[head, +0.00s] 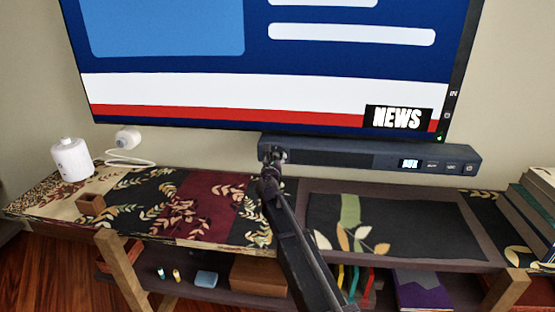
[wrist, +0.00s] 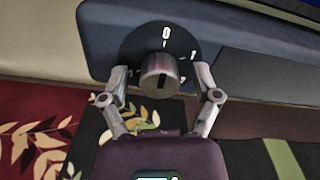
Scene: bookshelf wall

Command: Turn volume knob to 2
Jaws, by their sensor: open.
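The volume knob (wrist: 160,76) is a round metallic knob on a black dial plate (wrist: 135,50) in the wrist view. A white 0 shows at the top of the dial and a 1 to its upper right; a further mark right of the knob is too small to read. A dark notch shows on the knob's face, lower middle. The knob is at the left end of a dark soundbar (head: 345,158). My gripper (wrist: 160,80) is open, its fingers on either side of the knob with visible gaps. In the head view my gripper (head: 271,172) mostly hides the knob.
A TV (head: 250,100) showing news hangs just above the soundbar. The soundbar stands on a console covered with patterned cloth (head: 190,205). A white canister (head: 71,160) and a small white camera-like device (head: 127,138) are at left; stacked books (head: 535,205) are at right.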

